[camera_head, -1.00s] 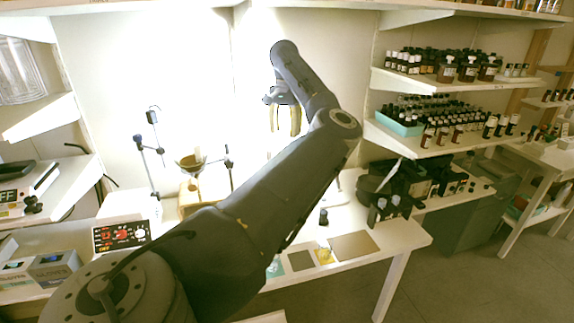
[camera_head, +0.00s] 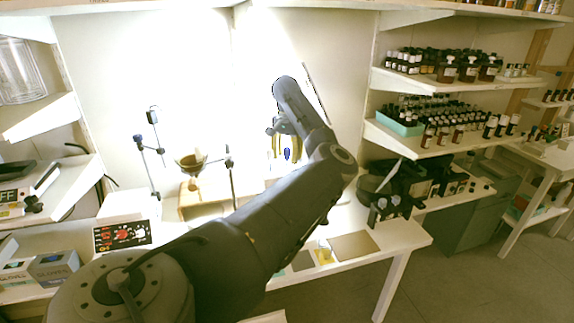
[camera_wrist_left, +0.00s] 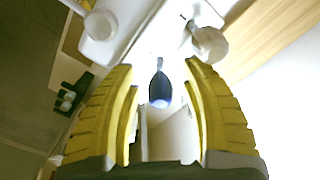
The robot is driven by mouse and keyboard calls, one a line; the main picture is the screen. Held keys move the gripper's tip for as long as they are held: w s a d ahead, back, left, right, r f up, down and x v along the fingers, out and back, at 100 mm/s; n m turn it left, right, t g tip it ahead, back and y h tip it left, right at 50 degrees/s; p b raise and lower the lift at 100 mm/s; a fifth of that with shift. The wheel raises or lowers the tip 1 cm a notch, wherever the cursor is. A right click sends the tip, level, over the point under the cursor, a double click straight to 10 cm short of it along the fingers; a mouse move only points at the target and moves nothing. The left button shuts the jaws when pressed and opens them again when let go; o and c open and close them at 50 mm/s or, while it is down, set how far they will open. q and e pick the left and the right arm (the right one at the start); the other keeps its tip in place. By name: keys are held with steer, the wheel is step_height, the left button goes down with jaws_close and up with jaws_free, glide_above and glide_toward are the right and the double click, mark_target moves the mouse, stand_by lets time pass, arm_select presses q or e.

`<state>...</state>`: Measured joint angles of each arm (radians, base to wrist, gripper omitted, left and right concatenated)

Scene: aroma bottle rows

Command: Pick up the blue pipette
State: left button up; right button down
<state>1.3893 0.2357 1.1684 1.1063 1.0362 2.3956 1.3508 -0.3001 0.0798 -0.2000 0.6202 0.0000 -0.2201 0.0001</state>
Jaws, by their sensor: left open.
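My left gripper (camera_head: 287,152) hangs above the bright white table with its yellow fingers open. The blue pipette (camera_head: 287,154) shows in the head view as a small blue bulb between those fingers. In the left wrist view the pipette (camera_wrist_left: 159,88) has a dark, tapering body and a lighter blue round end. It lies in the gap between the yellow fingers of the left gripper (camera_wrist_left: 158,82), with space on both sides. Its lower part is hidden or washed out. My right gripper is not in view.
A brown funnel (camera_head: 192,162) on a stand is left of the gripper, with a metal rod (camera_head: 232,180) between them. A microscope-like black device (camera_head: 395,185) stands to the right. Bottle shelves (camera_head: 440,139) line the right wall. The wrist view shows a white knob-like object (camera_wrist_left: 210,43) close by.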

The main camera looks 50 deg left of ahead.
arm_select(q)
steer(key=shift+f, duration=0.35)
jaws_close()
stand_by(0.5)
